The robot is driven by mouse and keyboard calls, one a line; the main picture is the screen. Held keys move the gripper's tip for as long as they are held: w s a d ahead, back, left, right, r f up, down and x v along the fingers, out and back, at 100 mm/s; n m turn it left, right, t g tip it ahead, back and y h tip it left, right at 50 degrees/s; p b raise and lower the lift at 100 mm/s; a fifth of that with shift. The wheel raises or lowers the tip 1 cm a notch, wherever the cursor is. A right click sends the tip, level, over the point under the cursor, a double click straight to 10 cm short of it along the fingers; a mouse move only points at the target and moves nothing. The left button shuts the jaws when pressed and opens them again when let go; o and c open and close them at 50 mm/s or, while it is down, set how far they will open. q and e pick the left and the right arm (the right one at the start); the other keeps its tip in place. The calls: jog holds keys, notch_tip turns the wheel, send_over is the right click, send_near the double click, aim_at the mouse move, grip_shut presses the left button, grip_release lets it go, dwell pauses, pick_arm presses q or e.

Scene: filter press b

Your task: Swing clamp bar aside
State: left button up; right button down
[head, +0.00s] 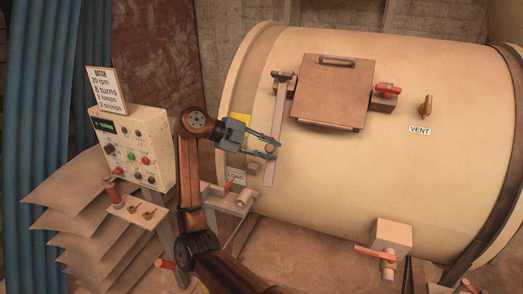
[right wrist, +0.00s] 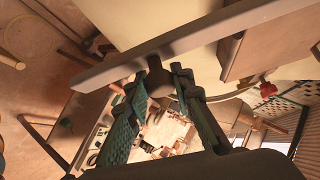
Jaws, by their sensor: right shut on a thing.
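The clamp bar (head: 278,115) is a long grey strip on the cream drum, left of the brown hatch door (head: 333,85). It hangs nearly upright, slightly tilted, its top end near a dark bracket (head: 283,75). It does not cross the hatch. My right gripper (head: 272,148) is at the bar's lower part, shut on its small round brown knob. In the right wrist view the bar (right wrist: 200,35) runs diagonally, with the knob (right wrist: 155,76) between the fingertips. My left gripper is not in view.
A red-handled latch (head: 385,91) sits right of the hatch, and a brass vent valve (head: 426,106) beyond it. A control box (head: 133,146) stands left of my arm. A red-handled valve (head: 380,254) is low on the drum. Stacked sheets (head: 85,215) are at lower left.

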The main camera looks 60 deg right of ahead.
jog(key=shift+w+r, duration=0.1)
jog(key=shift+w, duration=0.2)
jog(key=c, duration=2)
grip_release()
jog(key=shift+o, duration=0.2)
jog(key=v, duration=1.2)
